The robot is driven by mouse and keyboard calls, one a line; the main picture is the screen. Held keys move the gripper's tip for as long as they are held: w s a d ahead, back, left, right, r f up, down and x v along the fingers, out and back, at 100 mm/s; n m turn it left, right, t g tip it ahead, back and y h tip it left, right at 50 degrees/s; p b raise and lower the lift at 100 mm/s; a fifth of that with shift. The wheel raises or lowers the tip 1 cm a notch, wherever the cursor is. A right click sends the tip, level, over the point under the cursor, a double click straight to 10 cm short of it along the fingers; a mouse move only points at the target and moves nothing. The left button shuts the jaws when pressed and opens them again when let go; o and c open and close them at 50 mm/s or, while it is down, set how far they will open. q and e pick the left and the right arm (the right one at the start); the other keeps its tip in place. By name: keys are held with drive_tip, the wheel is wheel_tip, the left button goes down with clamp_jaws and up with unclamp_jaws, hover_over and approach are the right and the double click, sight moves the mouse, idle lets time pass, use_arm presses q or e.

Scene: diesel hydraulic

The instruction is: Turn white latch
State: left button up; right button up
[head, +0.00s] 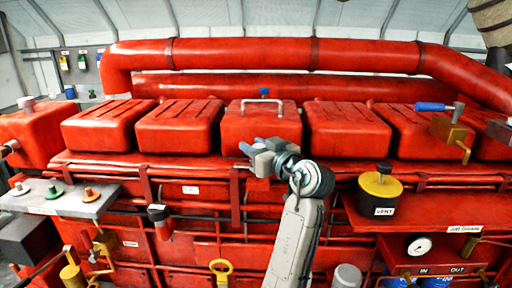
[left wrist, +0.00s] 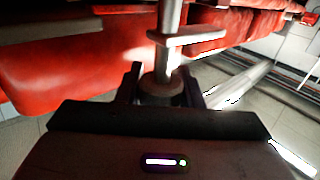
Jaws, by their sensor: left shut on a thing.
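My left gripper (head: 262,150) is in front of the middle red cover, just below its pale U-shaped handle (head: 262,102). In the left wrist view the two dark fingers (left wrist: 162,90) are closed around the round, dull end of a pale metal piece. This piece, which looks like the white latch (left wrist: 170,20), has an upright rod and a flat crossbar above the fingers. In the head view the gripper hides where it holds. I cannot tell how far the latch is turned. My right gripper does not show.
Red covers (head: 178,127) stand in a row under a thick red pipe (head: 240,54). A yellow vent cap (head: 380,186) is to the right. A blue-handled tool (head: 436,107) is farther right. A grey shelf (head: 60,198) with small knobs is at the left.

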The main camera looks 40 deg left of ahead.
use_arm(q)
drive_tip(key=o, duration=0.8)
drive_tip(key=shift+a, duration=0.1)
drive_tip(key=shift+o, duration=0.8)
drive_tip(key=shift+w+a, duration=0.1)
drive_tip(key=shift+a+f, duration=0.1)
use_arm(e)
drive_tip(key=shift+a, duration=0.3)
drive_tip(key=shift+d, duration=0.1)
